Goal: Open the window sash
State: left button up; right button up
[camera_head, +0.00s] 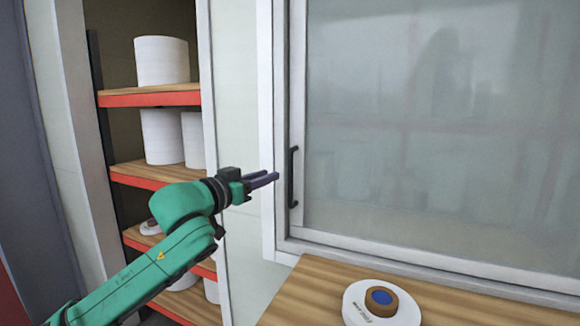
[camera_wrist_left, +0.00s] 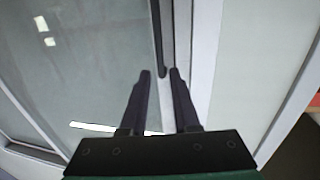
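The window sash (camera_head: 440,120) is a large frosted pane in a white frame, its left edge close to the window frame's left side. A dark vertical bar handle (camera_head: 293,177) is on the sash's left stile; it also shows in the left wrist view (camera_wrist_left: 157,38). My left gripper (camera_head: 276,177) is just left of the handle in the head view, fingers pointing at the window. In the left wrist view its fingers (camera_wrist_left: 160,73) are apart and empty, with the handle's end showing between the tips. I cannot tell the remaining depth gap. My right gripper is not in view.
A wooden ledge (camera_head: 300,290) lies below the window, with a white disc (camera_head: 355,310) bearing a brown and blue centre on it. Shelves (camera_head: 150,97) with white rolls (camera_head: 161,60) stand behind my left arm. A pale wall strip (camera_head: 238,110) separates shelves and window.

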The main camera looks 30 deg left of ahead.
aim_at(289, 168)
pick_arm(q)
jog(key=w+p, duration=0.2)
jog(key=w, duration=0.1)
jog(key=w+p, duration=0.2)
jog(key=w, duration=0.1)
jog(key=w+p, duration=0.3)
jog(key=w, duration=0.1)
jog(key=shift+d+r, duration=0.2)
jog(key=shift+d, duration=0.1)
jog(key=shift+w+d+f, duration=0.1)
jog(key=shift+w+f, duration=0.1)
jog(key=shift+w, duration=0.1)
jog(key=shift+s, duration=0.1)
grip_shut()
dwell(0.5)
